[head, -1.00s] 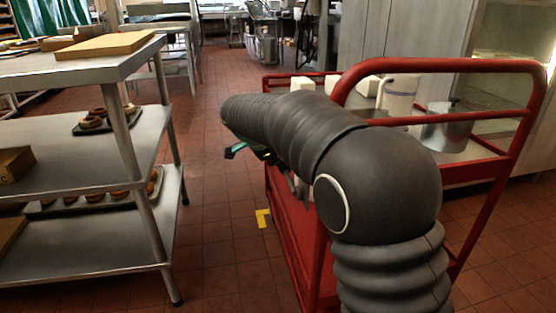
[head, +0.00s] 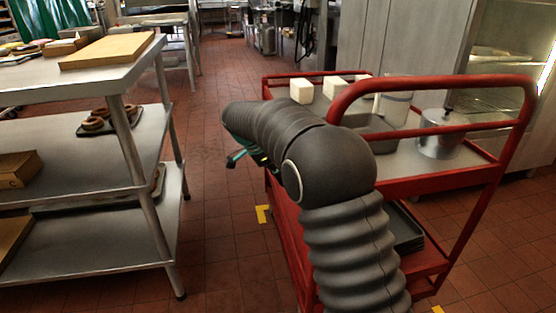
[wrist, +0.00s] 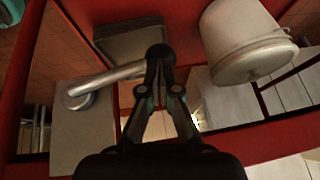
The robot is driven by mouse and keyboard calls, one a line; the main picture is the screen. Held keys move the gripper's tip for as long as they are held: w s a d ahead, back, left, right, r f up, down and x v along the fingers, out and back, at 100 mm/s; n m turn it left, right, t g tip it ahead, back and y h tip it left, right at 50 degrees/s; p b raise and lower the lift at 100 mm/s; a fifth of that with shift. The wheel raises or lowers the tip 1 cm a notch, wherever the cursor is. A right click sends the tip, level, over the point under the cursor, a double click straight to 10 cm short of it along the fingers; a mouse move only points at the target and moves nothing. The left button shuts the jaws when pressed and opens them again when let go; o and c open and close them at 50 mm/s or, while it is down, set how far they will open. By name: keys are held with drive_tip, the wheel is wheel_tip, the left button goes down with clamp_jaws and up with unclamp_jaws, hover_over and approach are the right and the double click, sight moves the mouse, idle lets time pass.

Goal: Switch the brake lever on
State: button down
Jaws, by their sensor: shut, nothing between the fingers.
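A silver lever (wrist: 118,77), which I take for the brake lever, shows in the wrist view. It runs from a round pivot on a grey plate (wrist: 82,140) up and right to my fingertips. A dark rounded end shows there, but I cannot tell knob from fingertips, nor whether they touch. My gripper (wrist: 159,66) is shut with nothing between its fingers. In the head view only a small teal and black part of it (head: 238,158) shows, at the left side of the red cart (head: 292,245). The lever is hidden there behind my arm.
White blocks (head: 302,91) and a metal pot (head: 442,135) stand on the cart. A steel shelf table (head: 138,150) is at left. The tiled floor between is clear.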

drive_tip(key=shift+f+g+b, duration=0.5)
drive_tip(key=shift+f+b, duration=0.4)
drive_tip(key=shift+f, duration=0.95)
drive_tip(key=w+p+v, duration=0.2)
drive_tip(key=p+v, duration=0.1)
drive_tip(key=v, duration=1.1)
drive_tip(key=shift+w+a+p, duration=0.25)
drive_tip(key=shift+a+p, duration=0.15)
